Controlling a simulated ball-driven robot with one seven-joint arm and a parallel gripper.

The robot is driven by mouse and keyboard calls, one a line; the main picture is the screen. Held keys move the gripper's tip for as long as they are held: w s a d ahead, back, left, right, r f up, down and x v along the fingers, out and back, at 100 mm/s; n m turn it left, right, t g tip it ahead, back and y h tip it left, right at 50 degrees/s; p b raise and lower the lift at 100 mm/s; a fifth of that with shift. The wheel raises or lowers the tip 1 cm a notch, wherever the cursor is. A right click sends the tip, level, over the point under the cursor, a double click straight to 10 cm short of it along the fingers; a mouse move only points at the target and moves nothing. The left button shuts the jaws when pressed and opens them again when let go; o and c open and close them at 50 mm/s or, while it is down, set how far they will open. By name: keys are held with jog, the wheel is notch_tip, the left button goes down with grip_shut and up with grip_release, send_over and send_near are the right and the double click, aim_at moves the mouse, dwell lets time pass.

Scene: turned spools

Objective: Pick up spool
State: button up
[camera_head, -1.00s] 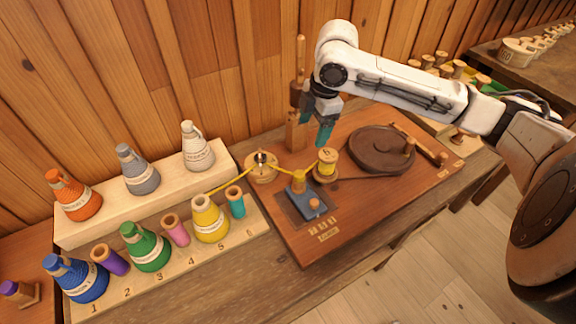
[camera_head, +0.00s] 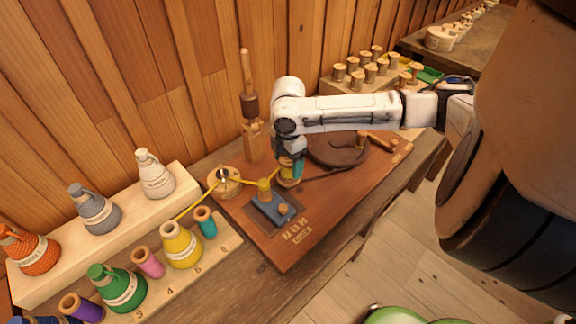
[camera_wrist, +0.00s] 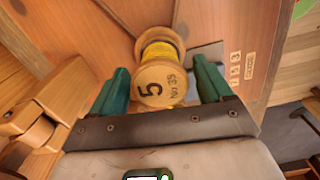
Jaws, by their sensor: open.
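The spool (camera_wrist: 160,80) is wooden, wound with yellow thread, and its end face reads "5" and "No 35" in the wrist view. My gripper (camera_wrist: 162,85) is open, with one teal finger on each side of the spool. I cannot tell whether the fingers touch it. In the head view my gripper (camera_head: 291,168) is low over the winding board, and it partly hides the spool (camera_head: 285,172). Yellow thread runs from the yellow cone (camera_head: 181,246) past a round wooden guide (camera_head: 223,181) and a small post (camera_head: 264,187) toward the spool.
The brown winding board (camera_head: 330,210) carries a dark wheel (camera_head: 336,148) with a crank and a blue block (camera_head: 272,208). A tall wooden post (camera_head: 252,110) stands behind. Thread cones and small spools fill the racks at left. Several wound spools stand on a rack (camera_head: 375,78) at back right.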

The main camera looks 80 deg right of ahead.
jog(key=shift+f, duration=1)
jog(key=c, duration=0.9)
jog(key=shift+r, duration=0.15)
jog(key=shift+c, duration=0.3)
